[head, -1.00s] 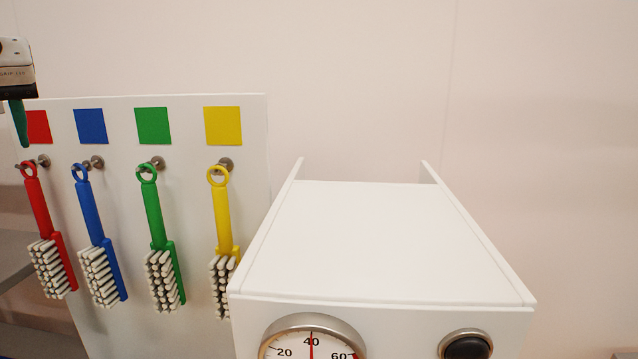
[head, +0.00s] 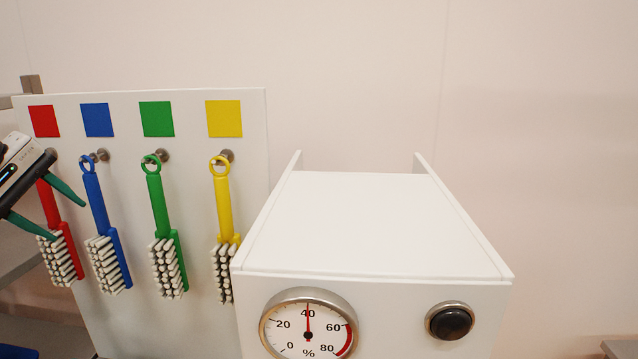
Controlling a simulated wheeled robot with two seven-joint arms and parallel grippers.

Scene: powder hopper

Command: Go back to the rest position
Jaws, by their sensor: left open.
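My left gripper (head: 63,214) shows at the left edge of the head view, with two dark green fingers spread apart and nothing between them that it grips. It is in front of the red brush (head: 66,252) and hides part of its handle and its ring. The red brush hangs on the white board (head: 190,130) below a red square. My right gripper is not in the view.
A blue brush (head: 106,242), a green brush (head: 164,230) and a yellow brush (head: 223,215) hang on pegs under matching squares. A white hopper housing (head: 375,230) with a dial gauge (head: 308,325) and black button (head: 450,322) stands right of the board.

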